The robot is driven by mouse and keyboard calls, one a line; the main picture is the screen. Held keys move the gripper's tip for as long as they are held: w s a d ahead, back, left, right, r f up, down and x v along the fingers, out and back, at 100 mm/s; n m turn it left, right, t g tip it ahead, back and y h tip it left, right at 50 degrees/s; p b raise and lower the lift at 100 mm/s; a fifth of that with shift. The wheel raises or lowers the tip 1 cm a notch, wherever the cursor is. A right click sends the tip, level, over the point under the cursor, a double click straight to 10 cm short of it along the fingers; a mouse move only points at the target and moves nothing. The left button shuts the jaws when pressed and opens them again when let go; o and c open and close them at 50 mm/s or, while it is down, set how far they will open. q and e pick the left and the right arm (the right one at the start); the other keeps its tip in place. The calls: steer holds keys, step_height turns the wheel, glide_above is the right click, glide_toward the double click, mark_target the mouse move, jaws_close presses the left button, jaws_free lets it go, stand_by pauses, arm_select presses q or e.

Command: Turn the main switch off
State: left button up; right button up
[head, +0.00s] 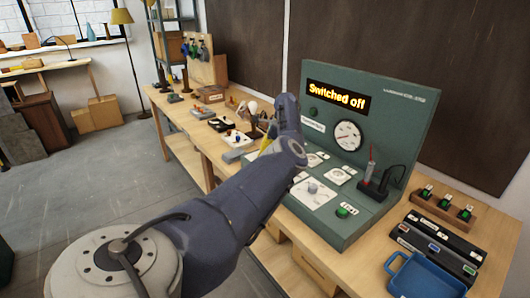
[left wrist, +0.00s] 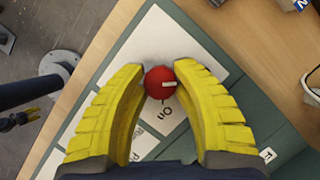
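The main switch is a red round knob (left wrist: 160,82) with a pale mark, on a white plate (left wrist: 158,40) in the left wrist view. The word "On" is beside it. My left gripper (left wrist: 160,74) has its yellow fingertips on both sides of the knob, with no clear gap. In the head view my left arm hides the knob, and only a bit of yellow finger (head: 266,147) shows. The green panel (head: 408,112) has a lit display (head: 336,95) reading "Switched off". What looks like my right gripper (left wrist: 28,116) is small at the left wrist view's left edge.
The panel stands on a wooden bench (head: 478,247). A dial (head: 348,136), a grey knob (head: 312,187) and a green knob (head: 343,211) are on it. A blue tray (head: 422,280), a dark case (head: 437,245) and a wooden rack (head: 447,208) lie to the right. The floor (head: 90,190) at left is clear.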

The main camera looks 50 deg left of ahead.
arm_select(q)
steer(key=o, duration=0.5)
steer(key=shift+o, duration=0.2)
steer(key=v, duration=1.2)
steer(key=shift+s+a, duration=0.1)
steer(key=shift+a, duration=0.1)
